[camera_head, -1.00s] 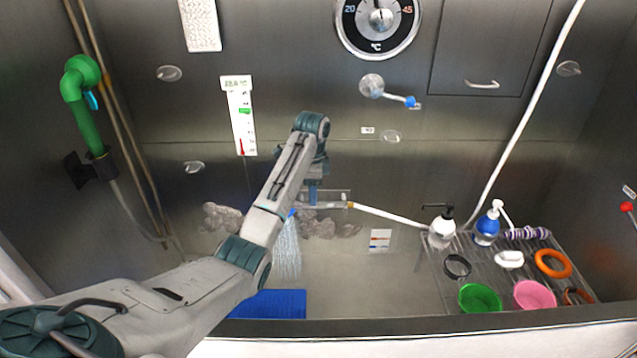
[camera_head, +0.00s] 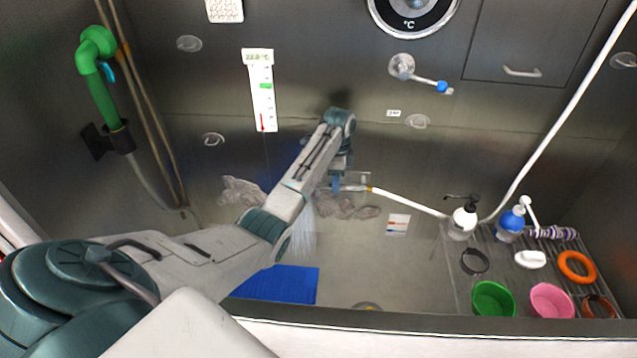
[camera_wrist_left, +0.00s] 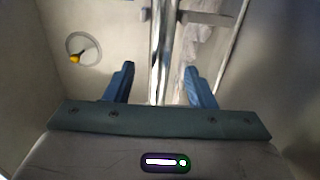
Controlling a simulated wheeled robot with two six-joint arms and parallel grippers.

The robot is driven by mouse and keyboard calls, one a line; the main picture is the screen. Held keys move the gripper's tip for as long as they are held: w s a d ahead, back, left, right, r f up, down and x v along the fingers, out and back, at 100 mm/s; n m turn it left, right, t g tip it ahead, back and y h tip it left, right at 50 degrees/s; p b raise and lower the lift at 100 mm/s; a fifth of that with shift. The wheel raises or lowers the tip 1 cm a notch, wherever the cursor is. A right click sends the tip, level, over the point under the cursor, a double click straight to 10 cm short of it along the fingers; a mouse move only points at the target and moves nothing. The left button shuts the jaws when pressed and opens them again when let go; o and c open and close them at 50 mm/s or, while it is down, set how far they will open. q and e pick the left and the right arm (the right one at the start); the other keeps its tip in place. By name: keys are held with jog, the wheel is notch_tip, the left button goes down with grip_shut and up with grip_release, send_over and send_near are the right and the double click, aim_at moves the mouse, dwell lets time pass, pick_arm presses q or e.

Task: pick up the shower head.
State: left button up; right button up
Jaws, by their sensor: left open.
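The shower head is mostly hidden behind my left arm in the head view, with a water spray (camera_head: 303,238) falling below. Its white hose (camera_head: 410,202) runs off to the right from a brass-coloured fitting. My left gripper (camera_head: 338,185) is at the near end of that hose, by the back wall. In the left wrist view, a shiny chrome bar (camera_wrist_left: 160,55), seemingly the shower head's handle, runs between the two blue fingers of my left gripper (camera_wrist_left: 160,88). The fingers are apart, with gaps on both sides of the bar. My right gripper is not in view.
A rack (camera_head: 455,270) at the right holds bottles, a green bowl (camera_head: 493,299), a pink bowl (camera_head: 552,301) and rings. A blue mat (camera_head: 280,284) lies on the tub floor. The tub's front rim (camera_head: 440,328) crosses below. A green nozzle (camera_head: 100,85) hangs at the left.

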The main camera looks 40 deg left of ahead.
pick_arm(q)
jog(key=shift+s+a+f, duration=0.15)
jog(key=shift+s+f, duration=0.05)
jog(key=shift+f, duration=0.95)
jog(key=shift+w+f, duration=0.1)
grip_shut()
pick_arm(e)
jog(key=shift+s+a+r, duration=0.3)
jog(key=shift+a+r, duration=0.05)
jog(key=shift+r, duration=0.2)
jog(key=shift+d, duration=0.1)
